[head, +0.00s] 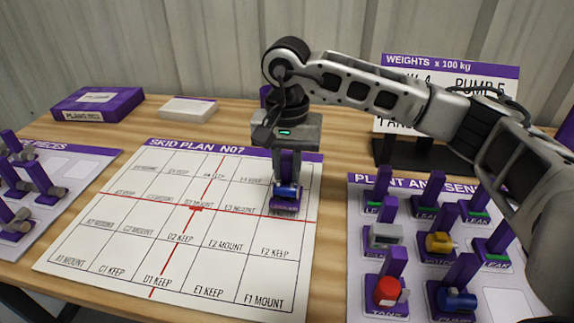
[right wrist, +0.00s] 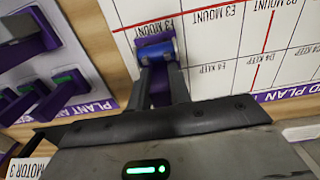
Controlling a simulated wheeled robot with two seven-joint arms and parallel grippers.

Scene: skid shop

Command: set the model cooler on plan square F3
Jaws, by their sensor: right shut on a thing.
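My right gripper (head: 287,178) is shut on a piece with a purple base and handle and a blue cylinder, which I take as the model cooler (head: 286,193). The cooler is upright at the right side of the plan board (head: 225,238), over square F3, just above the red cross line. I cannot tell whether its base touches the board. In the right wrist view the cooler (right wrist: 156,50) shows between the fingers (right wrist: 158,88), partly covering the square's label. My left gripper is not in view.
A piece board (head: 420,272) at the right holds several purple-handled models, including a red tank (head: 388,291) and another blue piece (head: 457,300). More pieces stand at the left (head: 15,200). A weights sign (head: 450,75), a purple box (head: 97,105) and a white block (head: 187,110) stand behind.

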